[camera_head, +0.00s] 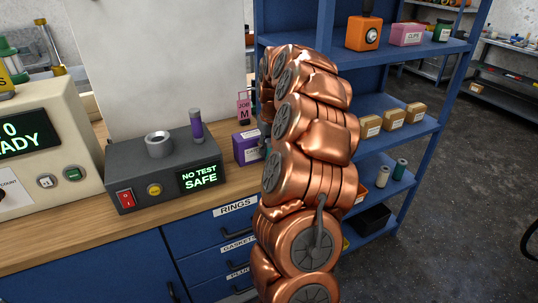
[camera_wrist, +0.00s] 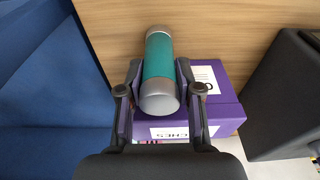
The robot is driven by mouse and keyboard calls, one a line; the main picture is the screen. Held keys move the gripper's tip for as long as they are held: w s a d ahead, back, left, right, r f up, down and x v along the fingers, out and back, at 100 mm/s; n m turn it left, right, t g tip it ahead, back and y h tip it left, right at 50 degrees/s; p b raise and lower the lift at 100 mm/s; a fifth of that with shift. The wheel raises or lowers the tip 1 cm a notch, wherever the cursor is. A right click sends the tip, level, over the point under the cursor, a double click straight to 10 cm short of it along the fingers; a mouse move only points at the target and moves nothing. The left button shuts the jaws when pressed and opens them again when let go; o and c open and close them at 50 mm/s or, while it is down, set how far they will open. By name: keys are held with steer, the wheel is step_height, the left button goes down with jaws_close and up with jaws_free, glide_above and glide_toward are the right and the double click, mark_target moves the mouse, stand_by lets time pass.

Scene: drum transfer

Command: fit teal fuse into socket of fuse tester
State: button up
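The teal fuse (camera_wrist: 159,55), a cylinder with silver end caps, is between the fingers of my gripper (camera_wrist: 160,68) in the wrist view. Its near cap is towards the camera and its far end is over the wood. In the head view my copper arm hides the gripper and most of the fuse. The fuse tester (camera_head: 165,172) is a dark grey box on the bench, its screen reading "NO TEST SAFE". Its round metal socket (camera_head: 159,144) is on top.
A purple fuse (camera_head: 196,126) stands on the tester, right of the socket. A purple box (camera_head: 246,147) is right of the tester; in the wrist view it (camera_wrist: 229,107) lies close beside the fingers. A cream machine (camera_head: 40,150) stands at the left. Blue shelves (camera_head: 400,150) are behind my arm.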

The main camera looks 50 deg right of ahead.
jaws_close()
steer(key=shift+r, duration=0.1)
